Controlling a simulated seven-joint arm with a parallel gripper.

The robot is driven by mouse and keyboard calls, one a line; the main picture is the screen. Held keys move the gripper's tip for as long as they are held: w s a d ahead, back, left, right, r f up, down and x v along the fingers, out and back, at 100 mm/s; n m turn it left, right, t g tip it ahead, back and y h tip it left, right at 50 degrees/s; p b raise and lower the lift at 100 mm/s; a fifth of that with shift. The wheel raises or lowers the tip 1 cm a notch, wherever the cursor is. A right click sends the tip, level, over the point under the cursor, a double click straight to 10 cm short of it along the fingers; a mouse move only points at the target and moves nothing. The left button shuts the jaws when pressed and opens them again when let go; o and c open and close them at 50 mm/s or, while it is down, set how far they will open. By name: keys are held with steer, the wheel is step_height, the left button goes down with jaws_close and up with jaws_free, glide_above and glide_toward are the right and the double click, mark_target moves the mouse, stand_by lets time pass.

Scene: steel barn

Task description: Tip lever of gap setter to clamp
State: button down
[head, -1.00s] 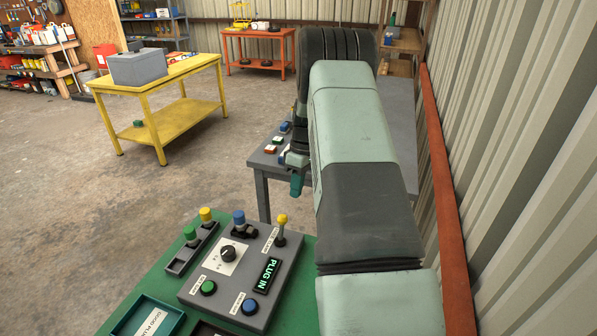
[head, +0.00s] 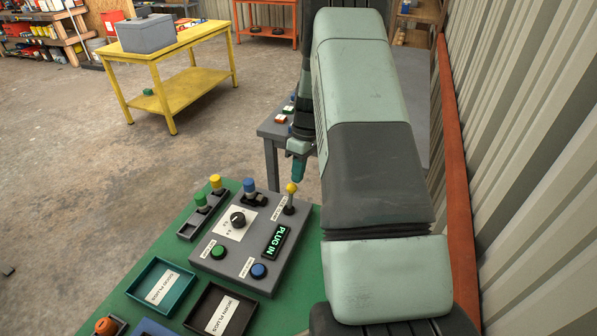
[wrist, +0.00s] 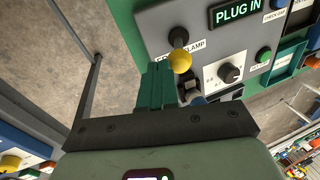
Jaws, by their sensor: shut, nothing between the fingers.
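The gap setter (head: 222,262) is a grey box on the green bench top, its display (head: 276,241) reading "PLUG IN". Its lever (head: 291,196) has a yellow ball and stands roughly upright at the far right corner. In the wrist view the yellow ball (wrist: 180,62) lies just right of my fingertips, beside a partly hidden label ending in "CLAMP". My gripper (head: 298,178) has teal fingers, shut and empty, pointing down close to the ball. It also shows in the wrist view (wrist: 157,75). I cannot tell whether it touches the ball. A blue-topped plug (head: 249,187) sits at the box's far edge.
A rack (head: 188,229) with green and yellow plugs stands left of the box. A teal tray (head: 139,289) and a dark worn-plugs tray (head: 196,320) lie in front. A grey table (head: 271,133) stands beyond, and a corrugated wall (head: 520,200) is on the right.

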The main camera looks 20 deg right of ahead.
steer(key=shift+s+a+r+h, duration=0.15)
steer(key=shift+s+a+h, duration=0.05)
steer(key=shift+h, duration=0.1)
steer(key=shift+s+a+t, duration=0.15)
steer(key=shift+t, duration=0.15)
steer(key=shift+s+a+r+t+h, duration=0.3)
steer(key=shift+s+a+t+h, duration=0.25)
steer(key=shift+s+a, duration=0.05)
steer(key=shift+s+a+r+t+h, duration=0.25)
steer(key=shift+s+a+t+h, duration=0.3)
steer(key=shift+s, duration=0.05)
steer(key=shift+s+a, duration=1.3)
steer(key=shift+r, duration=0.1)
step_height(320, 180, up, 4)
glide_above(292, 186)
steer(key=s, duration=0.2)
steer(key=s+a+r, duration=0.3)
steer(key=r, duration=0.6)
steer(key=shift+r, duration=0.25)
